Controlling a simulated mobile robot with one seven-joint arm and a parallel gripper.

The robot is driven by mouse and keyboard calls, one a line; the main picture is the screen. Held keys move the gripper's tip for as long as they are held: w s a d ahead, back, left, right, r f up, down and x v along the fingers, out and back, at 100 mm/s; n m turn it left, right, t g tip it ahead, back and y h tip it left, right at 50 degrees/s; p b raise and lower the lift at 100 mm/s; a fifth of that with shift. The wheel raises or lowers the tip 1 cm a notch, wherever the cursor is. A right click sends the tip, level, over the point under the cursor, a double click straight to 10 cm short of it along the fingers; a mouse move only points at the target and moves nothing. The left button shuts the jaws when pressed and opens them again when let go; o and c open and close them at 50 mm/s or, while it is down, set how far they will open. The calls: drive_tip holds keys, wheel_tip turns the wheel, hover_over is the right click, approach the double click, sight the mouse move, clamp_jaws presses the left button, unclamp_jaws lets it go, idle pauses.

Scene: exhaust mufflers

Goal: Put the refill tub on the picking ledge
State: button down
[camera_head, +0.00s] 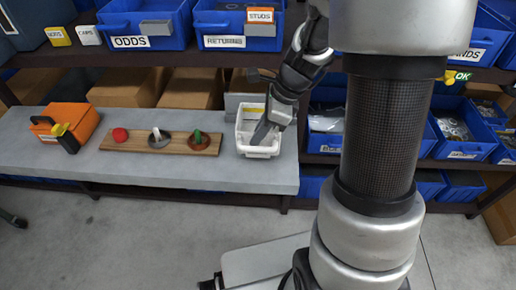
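The likely refill tub is a small white open-topped tub (245,149) with a yellow strip at its back inside. It appears to rest upright on the right end of the grey ledge (215,175), near its front edge; its underside is hidden. The grey ledge is the likely picking ledge. My gripper (266,131) comes down from the upper right and overlaps the tub's opening and right side. I cannot tell whether its fingers touch the tub or are open or shut.
On the ledge, a wooden board (137,143) holds red, grey and green-topped pieces, with an orange box (75,122) farther left. A grey block (238,101) stands behind the tub. Blue labelled bins (240,22) fill the shelf above. My arm hides much of the right side.

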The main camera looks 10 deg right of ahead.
drive_tip(key=shift+f+b, duration=0.6)
drive_tip(key=shift+f, duration=1.35)
drive_tip(key=shift+f, duration=0.15)
drive_tip(key=c, duration=2)
unclamp_jaws()
